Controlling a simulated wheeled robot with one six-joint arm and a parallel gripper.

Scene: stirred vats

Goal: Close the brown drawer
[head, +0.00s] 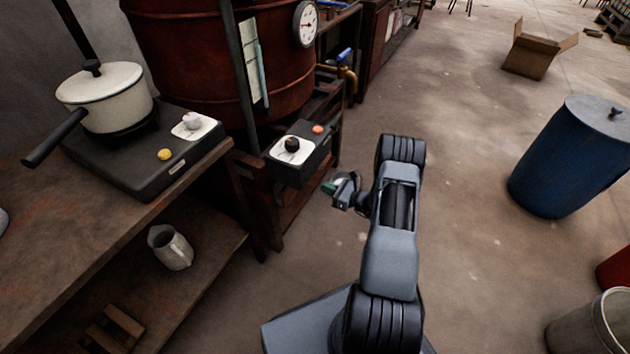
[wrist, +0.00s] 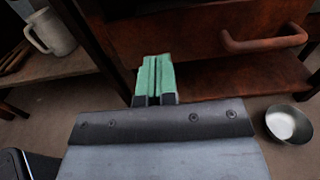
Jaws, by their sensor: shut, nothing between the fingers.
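In the wrist view, a reddish-brown wooden front with a rust-coloured bar handle (wrist: 264,42) fills the upper middle and right; it looks like the brown drawer (wrist: 185,38). How far it stands out cannot be told. My gripper (wrist: 155,62), with green fingers, is shut and empty. Its fingers point toward the drawer front, left of the handle; whether they touch it is unclear. In the head view my gripper (head: 329,187) is beside the brown stand under the vat, and the drawer cannot be made out clearly there.
A black control box (head: 298,155) juts out from the stand near my gripper. A bench with a hotplate (head: 150,160) and white pot (head: 112,100) is at left, a jug (head: 170,247) below. A metal bowl (wrist: 288,124) is low right.

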